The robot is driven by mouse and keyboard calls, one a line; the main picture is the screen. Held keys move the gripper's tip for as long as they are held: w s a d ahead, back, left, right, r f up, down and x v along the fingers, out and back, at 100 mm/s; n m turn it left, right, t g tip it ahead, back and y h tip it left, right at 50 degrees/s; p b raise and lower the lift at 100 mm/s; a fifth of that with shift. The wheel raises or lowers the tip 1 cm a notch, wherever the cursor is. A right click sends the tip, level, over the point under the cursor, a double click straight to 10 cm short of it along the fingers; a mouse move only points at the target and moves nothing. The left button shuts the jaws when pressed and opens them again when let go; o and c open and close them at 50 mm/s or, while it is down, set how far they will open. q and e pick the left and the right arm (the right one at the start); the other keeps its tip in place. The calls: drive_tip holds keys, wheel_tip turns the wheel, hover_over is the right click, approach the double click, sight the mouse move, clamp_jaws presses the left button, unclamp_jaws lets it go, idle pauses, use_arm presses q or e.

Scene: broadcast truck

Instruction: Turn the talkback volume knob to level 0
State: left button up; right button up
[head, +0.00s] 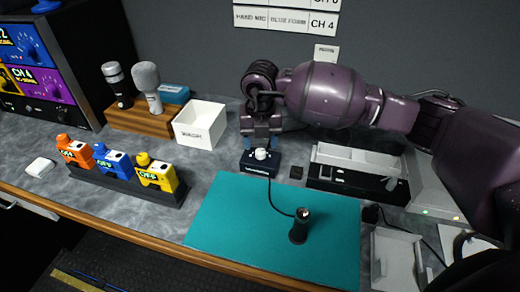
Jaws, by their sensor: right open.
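A small dark box (260,167) with a white knob (261,154) on top stands on the grey counter, just behind the teal mat; its lettering is too small to read, but it looks like the talkback unit. My right gripper (261,145) points down right above this box. Its fingers are open, one to each side of the knob; I cannot tell whether they touch it. The knob's level marks cannot be made out. My left gripper is not in view.
A teal mat (225,232) with a black cylindrical device (300,225) lies in front. A white bin (200,124), microphones in a wooden stand (139,120) and a rack of coloured packs (128,186) are left. A black-and-white unit (345,182) stands close right.

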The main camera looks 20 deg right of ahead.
sight(260, 152)
drive_tip(key=shift+f, duration=1.75)
drive_tip(key=shift+c, duration=0.2)
drive_tip(key=c, duration=0.9)
